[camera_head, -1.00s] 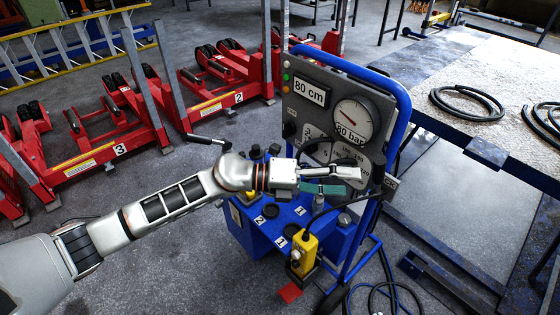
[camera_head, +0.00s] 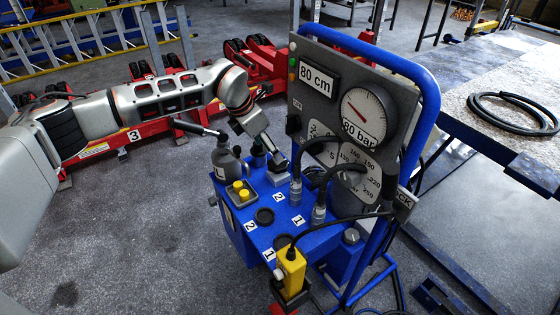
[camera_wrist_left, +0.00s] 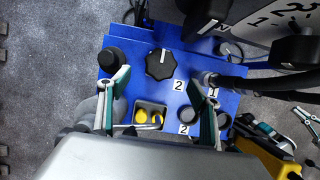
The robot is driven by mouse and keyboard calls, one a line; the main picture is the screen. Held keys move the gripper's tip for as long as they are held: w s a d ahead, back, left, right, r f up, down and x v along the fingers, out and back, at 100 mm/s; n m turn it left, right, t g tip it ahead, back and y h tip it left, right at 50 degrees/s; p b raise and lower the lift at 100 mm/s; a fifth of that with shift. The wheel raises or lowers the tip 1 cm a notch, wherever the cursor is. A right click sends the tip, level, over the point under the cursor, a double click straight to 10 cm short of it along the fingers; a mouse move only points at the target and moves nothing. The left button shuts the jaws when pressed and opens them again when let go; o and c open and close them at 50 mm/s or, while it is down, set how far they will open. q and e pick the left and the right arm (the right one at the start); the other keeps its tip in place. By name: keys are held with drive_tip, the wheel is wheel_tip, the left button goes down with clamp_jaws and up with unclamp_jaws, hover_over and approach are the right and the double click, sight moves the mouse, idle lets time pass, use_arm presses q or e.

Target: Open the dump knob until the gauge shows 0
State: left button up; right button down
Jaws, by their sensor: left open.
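A black knob (camera_wrist_left: 160,64) with a white pointer line sits on the blue unit (camera_wrist_left: 228,100); no label naming it as the dump knob is legible. In the head view it is mostly hidden behind my left gripper (camera_head: 274,155). In the wrist view my left gripper (camera_wrist_left: 160,88) is open and empty, its fingers either side of and short of the knob. I cannot tell its height above the knob. The gauge (camera_head: 364,118) has its needle pointing up-left, and its label reads 80 bar. What looks like my right gripper (camera_wrist_left: 287,122) shows at the wrist view's right edge.
A plain black knob (camera_wrist_left: 112,60) stands left of the pointer knob. Hoses (camera_head: 322,178) and a yellow pendant (camera_head: 292,264) are on the right side. A panel reads 80 cm (camera_head: 318,79). Red lifts stand behind.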

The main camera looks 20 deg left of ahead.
sight(275, 164)
use_arm(q)
drive_tip(key=b+x, duration=0.1)
drive_tip(key=x, duration=0.5)
drive_tip(key=shift+s+d+f+b, duration=0.1)
drive_tip(key=shift+d+f+b, duration=0.05)
drive_tip(key=shift+f+b, duration=0.2)
drive_tip(key=shift+f, duration=0.2)
drive_tip(key=shift+w+d+r, duration=0.1)
drive_tip(key=shift+w, duration=0.15)
drive_tip(key=c, duration=1.1)
